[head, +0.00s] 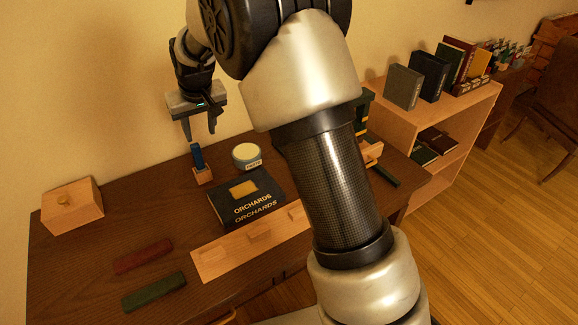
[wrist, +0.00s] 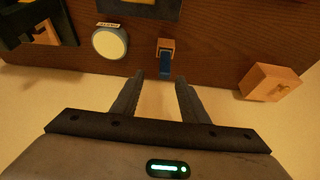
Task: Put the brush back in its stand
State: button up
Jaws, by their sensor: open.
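A blue brush (head: 198,157) stands roughly upright in a small wooden stand (head: 203,177) near the back of the dark desk. In the wrist view the brush (wrist: 166,66) points from the stand (wrist: 166,44) toward my gripper. My gripper (head: 200,135) is just above the brush, open and empty, its fingers pointing down. In the wrist view the gap between the fingertips (wrist: 160,80) lines up closely with the brush, and the fingers appear clear of it. The brush's lower end is hidden in the stand.
A round tin (head: 246,155) and a black "Orchards" book (head: 246,198) sit right of the stand. A wooden box (head: 72,205) is at the left. Red (head: 143,256) and green (head: 154,291) cases lie in front. My arm hides the desk's right part.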

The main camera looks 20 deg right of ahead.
jog(key=s+d+r+m, duration=0.1)
jog(key=s+d+r, duration=0.4)
jog(key=s+r, duration=0.25)
jog(key=s+d+r+m, duration=0.1)
jog(key=s+d+r, duration=0.5)
jog(key=s, duration=0.3)
jog(key=s+d, duration=0.3)
jog(key=s, duration=0.6)
jog(key=s+d+f+m+t+h, duration=0.1)
jog(key=s+d, duration=0.1)
jog(key=s, duration=0.8)
jog(key=shift+s+d+f, duration=0.25)
jog(key=shift+s+d, duration=0.05)
jog(key=shift+d, duration=0.1)
